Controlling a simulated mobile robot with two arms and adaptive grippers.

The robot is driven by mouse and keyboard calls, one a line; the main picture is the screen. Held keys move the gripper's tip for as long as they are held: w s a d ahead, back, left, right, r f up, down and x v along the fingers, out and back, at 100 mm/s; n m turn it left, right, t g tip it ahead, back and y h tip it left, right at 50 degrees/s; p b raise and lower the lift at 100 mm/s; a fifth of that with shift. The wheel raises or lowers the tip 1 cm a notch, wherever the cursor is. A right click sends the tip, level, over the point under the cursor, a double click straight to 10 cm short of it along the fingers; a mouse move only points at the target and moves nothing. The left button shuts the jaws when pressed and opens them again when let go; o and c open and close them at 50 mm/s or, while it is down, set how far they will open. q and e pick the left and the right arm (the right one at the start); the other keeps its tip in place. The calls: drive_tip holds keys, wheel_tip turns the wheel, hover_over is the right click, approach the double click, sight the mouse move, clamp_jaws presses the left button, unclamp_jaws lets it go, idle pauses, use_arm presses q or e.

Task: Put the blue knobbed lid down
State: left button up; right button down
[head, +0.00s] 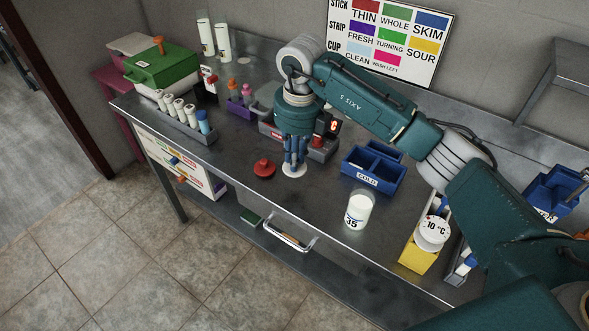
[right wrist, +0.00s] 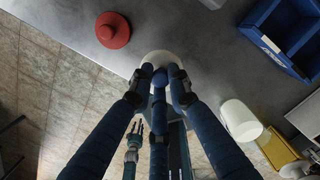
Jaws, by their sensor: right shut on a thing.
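My right gripper (head: 294,166) points down over the steel bench, its blue fingers shut on the lid's knob. The held lid shows as a pale white disc (head: 293,172) under the fingertips; it also shows in the right wrist view (right wrist: 158,57). Its knob is mostly hidden between the fingers. The disc is at or just above the bench top; I cannot tell whether it touches. A red knobbed lid (head: 264,168) lies just left of it. My left gripper (right wrist: 134,137) shows small in the right wrist view, away from the bench top; its opening is unclear.
A white cup marked 35 (head: 357,211) and a blue COLD bin (head: 372,180) stand to the right. A rack of tubes (head: 186,122) stands left. Bare bench lies around the red lid.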

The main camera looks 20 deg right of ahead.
drive_tip(key=shift+f, duration=1.1)
wheel_tip(320, 180, down, 3)
drive_tip(key=shift+f+p, duration=0.2)
drive_tip(key=shift+p, duration=0.35)
drive_tip(key=shift+f, duration=0.25)
drive_tip(key=c, duration=1.6)
unclamp_jaws()
drive_tip(key=shift+c, duration=0.2)
use_arm(q)
drive_tip(key=shift+w+a+r, duration=0.2)
drive_tip(key=shift+w+r, duration=0.35)
drive_tip(key=shift+w, duration=0.15)
